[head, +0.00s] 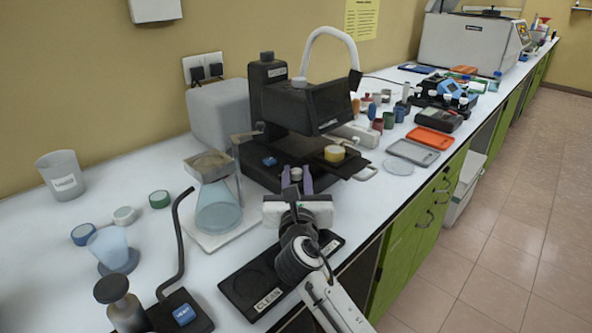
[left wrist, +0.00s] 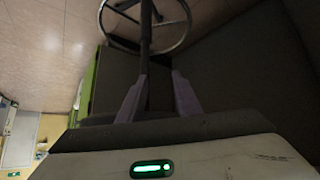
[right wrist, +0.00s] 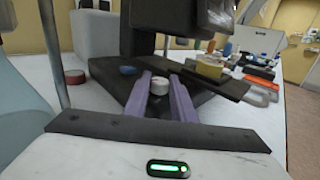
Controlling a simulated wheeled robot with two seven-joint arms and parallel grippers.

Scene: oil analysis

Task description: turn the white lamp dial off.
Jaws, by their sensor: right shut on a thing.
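The white lamp dial (right wrist: 159,86) is a small round pale knob at the front of the black microscope (head: 268,100). It also shows in the head view (head: 296,174). My right gripper (right wrist: 160,92) reaches the microscope's front edge, and its purple fingers are shut on the dial, one on each side. In the head view my right gripper (head: 296,181) comes in from the front. My left gripper (left wrist: 158,92) shows only in its own wrist view, low down, with fingers apart and nothing between them; a stool's post (left wrist: 146,40) stands behind.
A blue knob (head: 270,161) sits left of the white dial. A yellow-topped piece (head: 334,153) rests on the microscope stage at right. A flask on a stand (head: 218,205) is close on the left. A black "CLEAN" tray (head: 240,293) lies beneath my right arm.

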